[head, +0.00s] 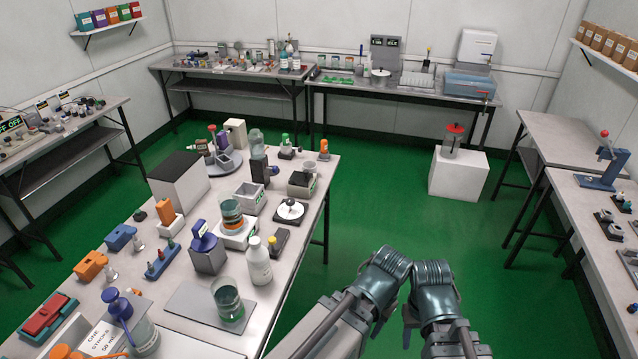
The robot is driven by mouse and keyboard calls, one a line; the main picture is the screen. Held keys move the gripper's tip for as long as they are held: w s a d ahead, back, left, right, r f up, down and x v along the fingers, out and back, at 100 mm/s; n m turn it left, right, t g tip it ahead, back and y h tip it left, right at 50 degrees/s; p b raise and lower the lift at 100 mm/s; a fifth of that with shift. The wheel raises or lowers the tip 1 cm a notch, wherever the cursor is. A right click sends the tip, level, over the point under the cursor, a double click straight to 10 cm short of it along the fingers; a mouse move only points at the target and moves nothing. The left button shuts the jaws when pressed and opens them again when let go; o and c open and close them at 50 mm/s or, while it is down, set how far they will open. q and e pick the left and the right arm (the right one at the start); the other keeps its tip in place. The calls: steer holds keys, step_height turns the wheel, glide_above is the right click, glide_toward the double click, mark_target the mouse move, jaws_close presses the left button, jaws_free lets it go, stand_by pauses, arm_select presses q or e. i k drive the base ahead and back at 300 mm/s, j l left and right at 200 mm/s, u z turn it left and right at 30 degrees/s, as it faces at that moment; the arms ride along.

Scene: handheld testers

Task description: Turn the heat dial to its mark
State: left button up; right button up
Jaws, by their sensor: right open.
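My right gripper (432,272) is open, over the floor right of the table, apart from everything. My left gripper (388,262) is close beside it; its fingers are not clear.
The near table (205,333) is crowded with testers, bottles and coloured boxes. A white bottle (259,262) and a beaker (228,300) stand at its right side. The green floor (370,190) is clear between this table and a white block (458,173).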

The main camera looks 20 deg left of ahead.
mark_target(289, 201)
steer(key=i+l+u, duration=0.1)
steer(key=i+u, duration=0.15)
steer(key=i, duration=0.25)
steer(key=i+l+u, duration=0.3)
steer(key=i, duration=0.2)
steer(key=i+l+u, duration=0.25)
steer(key=i, duration=0.25)
